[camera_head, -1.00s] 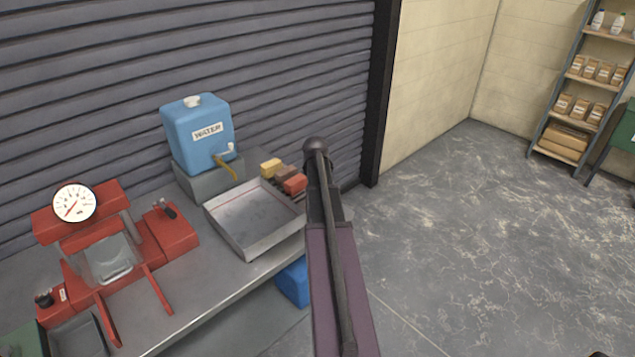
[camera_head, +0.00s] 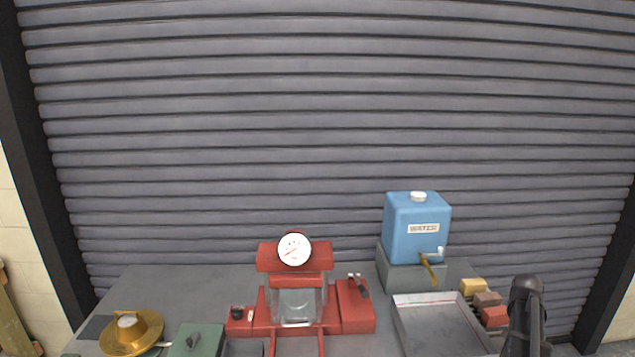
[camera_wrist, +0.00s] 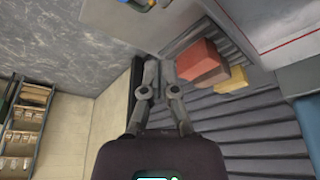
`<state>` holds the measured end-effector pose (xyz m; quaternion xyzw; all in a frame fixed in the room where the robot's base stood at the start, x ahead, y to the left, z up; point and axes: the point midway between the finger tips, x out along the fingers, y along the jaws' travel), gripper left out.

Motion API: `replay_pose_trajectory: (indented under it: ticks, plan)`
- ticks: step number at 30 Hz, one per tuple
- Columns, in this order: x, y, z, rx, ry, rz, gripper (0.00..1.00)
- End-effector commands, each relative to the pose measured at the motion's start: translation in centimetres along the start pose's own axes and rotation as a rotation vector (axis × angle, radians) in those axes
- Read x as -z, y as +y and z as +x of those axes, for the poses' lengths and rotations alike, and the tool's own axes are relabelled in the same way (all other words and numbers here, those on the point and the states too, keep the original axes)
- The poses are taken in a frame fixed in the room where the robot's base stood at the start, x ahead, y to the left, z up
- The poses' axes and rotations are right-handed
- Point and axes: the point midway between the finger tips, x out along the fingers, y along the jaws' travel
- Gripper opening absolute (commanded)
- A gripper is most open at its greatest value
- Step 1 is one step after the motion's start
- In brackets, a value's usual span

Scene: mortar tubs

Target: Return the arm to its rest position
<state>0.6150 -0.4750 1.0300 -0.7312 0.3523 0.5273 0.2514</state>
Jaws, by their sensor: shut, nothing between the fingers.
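My gripper (camera_wrist: 158,72) shows in the wrist view with its two fingers close together and nothing between them. It is shut and empty. In the head view a dark part of my arm (camera_head: 525,315) stands at the lower right, in front of the bench's right end; the fingers cannot be made out there. In the wrist view a red block (camera_wrist: 199,63) and a yellow block (camera_wrist: 232,83) appear right of the fingers; whether they are close in depth is unclear.
On the bench (camera_head: 150,282) are a red press with a gauge (camera_head: 355,312), a blue water tank (camera_head: 416,240), a metal tray (camera_head: 440,325), a brass dish (camera_head: 145,338) and a green box (camera_head: 205,338). A grey shutter (camera_head: 230,130) rises behind. The wrist view shows a shelf (camera_wrist: 28,125).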

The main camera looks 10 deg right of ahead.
Motion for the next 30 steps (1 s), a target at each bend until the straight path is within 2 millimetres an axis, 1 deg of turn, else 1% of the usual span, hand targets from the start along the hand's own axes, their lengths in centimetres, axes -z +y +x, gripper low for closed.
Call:
replay_pose_trajectory:
  ticks: [1, 5, 8, 9, 14, 15, 17, 18, 20, 24, 29, 30]
  plan:
    - [-1.1, -1.2, -0.3, 0.006, -0.008, -0.022, 0.00]
    - [-4.0, -4.6, -1.1, 0.022, -0.032, -0.092, 0.00]
    - [-6.6, -7.3, -1.9, 0.036, -0.054, -0.153, 0.00]
    - [-7.7, -8.5, -2.3, 0.042, -0.063, -0.179, 0.00]
    - [-12.3, -12.4, -3.6, 0.063, -0.100, -0.280, 0.00]
    - [-13.4, -13.3, -4.0, 0.069, -0.109, -0.306, 0.00]
    - [-15.2, -14.6, -4.5, 0.076, -0.122, -0.345, 0.00]
    - [-16.4, -15.4, -4.9, 0.081, -0.132, -0.371, 0.00]
    - [-18.2, -16.5, -5.4, 0.087, -0.144, -0.410, 0.00]
    - [-22.4, -18.8, -6.8, 0.102, -0.174, -0.501, 0.00]
    - [-27.3, -20.8, -8.3, 0.117, -0.209, -0.604, 0.00]
    - [-28.6, -21.3, -8.7, 0.120, -0.218, -0.631, 0.00]
